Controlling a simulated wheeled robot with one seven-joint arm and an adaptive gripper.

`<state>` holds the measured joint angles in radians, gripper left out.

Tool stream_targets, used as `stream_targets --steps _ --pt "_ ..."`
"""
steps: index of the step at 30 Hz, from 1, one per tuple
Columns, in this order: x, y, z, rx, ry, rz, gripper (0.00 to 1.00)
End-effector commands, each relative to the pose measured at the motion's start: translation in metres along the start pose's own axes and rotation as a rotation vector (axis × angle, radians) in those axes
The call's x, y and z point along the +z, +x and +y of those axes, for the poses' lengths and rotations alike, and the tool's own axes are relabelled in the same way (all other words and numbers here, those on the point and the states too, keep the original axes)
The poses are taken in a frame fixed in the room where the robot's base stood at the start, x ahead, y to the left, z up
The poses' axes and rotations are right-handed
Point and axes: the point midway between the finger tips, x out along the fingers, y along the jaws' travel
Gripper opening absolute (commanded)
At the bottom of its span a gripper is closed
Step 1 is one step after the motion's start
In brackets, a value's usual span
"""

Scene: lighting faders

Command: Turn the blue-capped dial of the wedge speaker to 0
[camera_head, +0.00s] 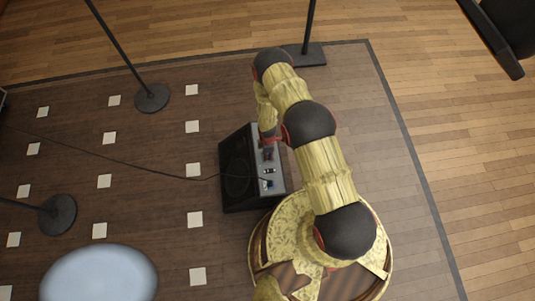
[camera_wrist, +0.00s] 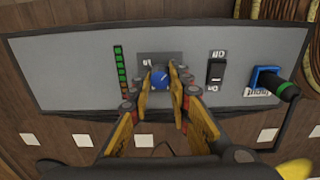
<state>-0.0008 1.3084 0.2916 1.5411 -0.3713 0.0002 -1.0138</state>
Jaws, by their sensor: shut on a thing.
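The wedge speaker (camera_head: 237,163) is a dark box on the floor with a grey control panel, which fills the upper part of the wrist view (camera_wrist: 75,65). The blue-capped dial (camera_wrist: 160,78) sits on that panel, on a darker plate whose markings are too small or hidden to read. My gripper (camera_wrist: 162,92) is shut on the dial, one finger on each side of it. In the head view my gripper (camera_head: 268,152) is over the panel's upper part, and the dial is hidden there.
A green light strip (camera_wrist: 121,72) is left of the dial. A black rocker switch (camera_wrist: 216,71) and a blue socket with a plugged cable (camera_wrist: 268,80) are to its right. Stand bases (camera_head: 152,98) (camera_head: 58,214) and a pale blue round seat (camera_head: 98,275) stand around the speaker.

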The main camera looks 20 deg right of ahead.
Motion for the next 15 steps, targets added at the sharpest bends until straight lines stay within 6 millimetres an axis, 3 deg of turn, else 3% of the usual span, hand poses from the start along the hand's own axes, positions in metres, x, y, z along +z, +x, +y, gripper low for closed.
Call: stream_targets --steps 11,12,15 --pt "-0.0004 -0.0002 0.0006 0.001 -0.006 0.0 0.0" --pt "-0.0004 -0.0002 0.0006 0.001 -0.005 0.0 0.2" --pt "-0.0003 -0.0001 0.0005 0.001 -0.005 0.0 0.26"
